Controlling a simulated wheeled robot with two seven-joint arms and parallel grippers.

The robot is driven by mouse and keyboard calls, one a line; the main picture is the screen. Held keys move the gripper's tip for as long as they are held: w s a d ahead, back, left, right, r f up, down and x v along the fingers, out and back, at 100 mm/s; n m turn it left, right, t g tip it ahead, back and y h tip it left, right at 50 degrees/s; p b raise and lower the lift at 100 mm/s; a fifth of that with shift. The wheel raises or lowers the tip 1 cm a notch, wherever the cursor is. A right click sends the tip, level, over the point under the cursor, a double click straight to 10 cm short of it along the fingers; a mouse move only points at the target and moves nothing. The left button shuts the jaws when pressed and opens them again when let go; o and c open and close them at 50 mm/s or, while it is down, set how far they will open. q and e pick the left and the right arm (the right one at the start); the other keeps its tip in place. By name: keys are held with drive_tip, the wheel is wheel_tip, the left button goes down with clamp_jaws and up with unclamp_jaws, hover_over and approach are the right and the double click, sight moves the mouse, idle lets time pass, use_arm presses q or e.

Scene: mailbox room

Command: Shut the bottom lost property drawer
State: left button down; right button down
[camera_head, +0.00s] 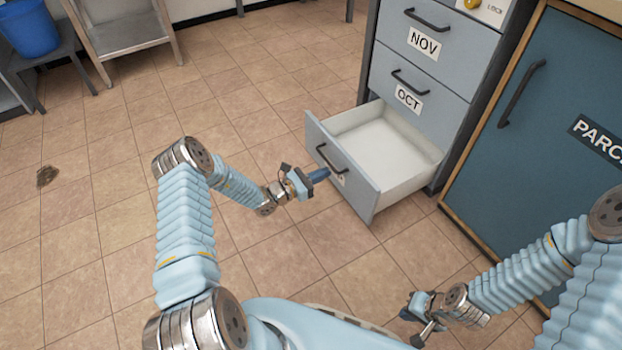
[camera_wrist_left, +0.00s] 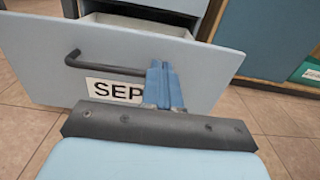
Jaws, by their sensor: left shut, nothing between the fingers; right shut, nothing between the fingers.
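The bottom drawer (camera_head: 341,171) of the grey-blue cabinet stands pulled out, and its white inside looks empty. In the left wrist view its front (camera_wrist_left: 45,52) carries a SEP label (camera_wrist_left: 114,90) and a dark bar handle (camera_wrist_left: 100,64). My left gripper (camera_head: 326,174) is shut and empty, its fingertips at the drawer front beside the handle. In the left wrist view the fingers (camera_wrist_left: 160,75) overlap the handle's right end; I cannot tell whether they touch. My right gripper (camera_head: 417,309) is low at the lower right, apart from the drawer, shut and empty.
Above, the OCT drawer (camera_head: 417,92) and NOV drawer (camera_head: 431,33) are shut. A blue parcel cupboard door (camera_head: 553,110) stands right of the cabinet. A blue bin (camera_head: 28,27) and a metal stand (camera_head: 125,36) are at the upper left.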

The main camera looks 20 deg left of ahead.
sight(348, 162)
use_arm(q)
drive_tip(key=x, duration=0.7)
drive_tip(key=shift+b, duration=0.35)
use_arm(e)
drive_tip(key=shift+f, duration=0.4)
